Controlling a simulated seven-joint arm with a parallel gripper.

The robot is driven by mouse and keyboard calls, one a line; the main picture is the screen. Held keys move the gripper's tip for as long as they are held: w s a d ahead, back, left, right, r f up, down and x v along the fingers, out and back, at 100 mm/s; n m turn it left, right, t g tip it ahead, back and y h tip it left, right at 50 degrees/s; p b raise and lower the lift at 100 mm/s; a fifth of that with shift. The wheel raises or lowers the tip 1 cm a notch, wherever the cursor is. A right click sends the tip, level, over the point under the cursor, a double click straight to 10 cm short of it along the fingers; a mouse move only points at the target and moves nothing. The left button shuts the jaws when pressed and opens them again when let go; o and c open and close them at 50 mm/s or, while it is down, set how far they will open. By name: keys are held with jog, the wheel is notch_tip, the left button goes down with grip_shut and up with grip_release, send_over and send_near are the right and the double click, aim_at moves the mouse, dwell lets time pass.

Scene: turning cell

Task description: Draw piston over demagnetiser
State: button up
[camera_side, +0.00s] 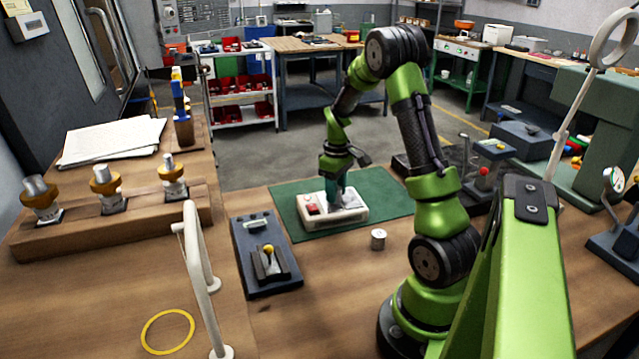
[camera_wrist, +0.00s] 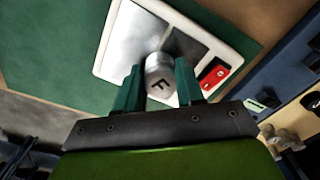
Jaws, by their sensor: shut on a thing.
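The demagnetiser (camera_side: 346,216) is a white box with a red switch on a green mat. In the wrist view the demagnetiser (camera_wrist: 117,73) shows a metallic top plate, a dark strip and the red switch. My gripper (camera_side: 333,192) points down, low over it. The piston is over the demagnetiser's top, near the edge between bright plate and dark strip. I cannot tell whether it touches. The fingers hide it in the side view.
A dark fixture (camera_side: 266,262) with a yellow knob is left of the mat. A pale curved handle (camera_side: 195,270) rises at the front left, near a yellow ring (camera_side: 150,341).

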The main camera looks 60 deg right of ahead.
aim_at(349, 198)
jog(key=shift+s, duration=0.1)
jog(key=shift+s+d, duration=0.35)
jog(key=shift+d, duration=0.1)
jog(key=shift+s, duration=0.1)
jog(key=shift+s+d, duration=0.8)
jog(key=shift+d, duration=0.05)
jog(key=shift+s+d, duration=0.4)
jog(key=shift+w, duration=0.1)
jog(key=shift+w+a, duration=1.65)
jog(key=shift+a, duration=0.1)
jog(key=shift+f, duration=0.1)
